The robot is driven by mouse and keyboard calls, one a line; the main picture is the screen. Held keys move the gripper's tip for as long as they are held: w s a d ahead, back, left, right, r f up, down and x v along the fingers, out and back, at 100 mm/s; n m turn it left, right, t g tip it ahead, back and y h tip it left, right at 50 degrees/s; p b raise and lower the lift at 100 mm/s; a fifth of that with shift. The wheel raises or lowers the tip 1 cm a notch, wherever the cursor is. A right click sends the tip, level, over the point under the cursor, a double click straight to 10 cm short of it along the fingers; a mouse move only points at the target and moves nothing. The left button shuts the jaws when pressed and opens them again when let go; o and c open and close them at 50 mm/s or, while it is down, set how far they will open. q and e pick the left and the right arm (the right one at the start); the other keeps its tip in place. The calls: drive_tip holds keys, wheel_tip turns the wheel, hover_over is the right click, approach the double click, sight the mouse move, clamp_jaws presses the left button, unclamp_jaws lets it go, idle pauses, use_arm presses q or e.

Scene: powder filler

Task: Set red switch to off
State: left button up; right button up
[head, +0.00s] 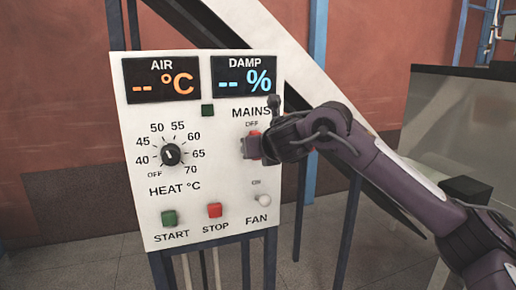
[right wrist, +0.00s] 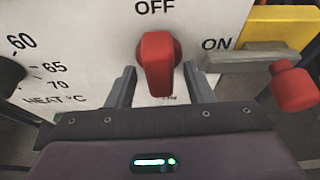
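The red switch (right wrist: 158,62) is on the white panel in the right wrist view, below the OFF label and left of the ON label. Its handle looks upright, in line with OFF. In the head view only a bit of red (head: 254,133) shows under MAINS; my gripper hides the rest. My right gripper (head: 249,147) is at the panel over this switch. In the right wrist view its two fingers (right wrist: 160,75) are open, one on each side of the handle, with visible gaps. My left gripper is in neither view.
The control panel (head: 140,205) also has a heat dial (head: 170,154), a green START button (head: 169,218), a red STOP button (head: 214,210) and a FAN toggle (head: 264,200). A grey lever with a red knob (right wrist: 294,87) is close right of my gripper.

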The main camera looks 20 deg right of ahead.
drive_tip(key=shift+s, duration=0.1)
drive_tip(key=b+v, duration=0.2)
drive_tip(key=v, duration=0.5)
drive_tip(key=shift+s, duration=0.35)
drive_tip(key=shift+r, duration=0.15)
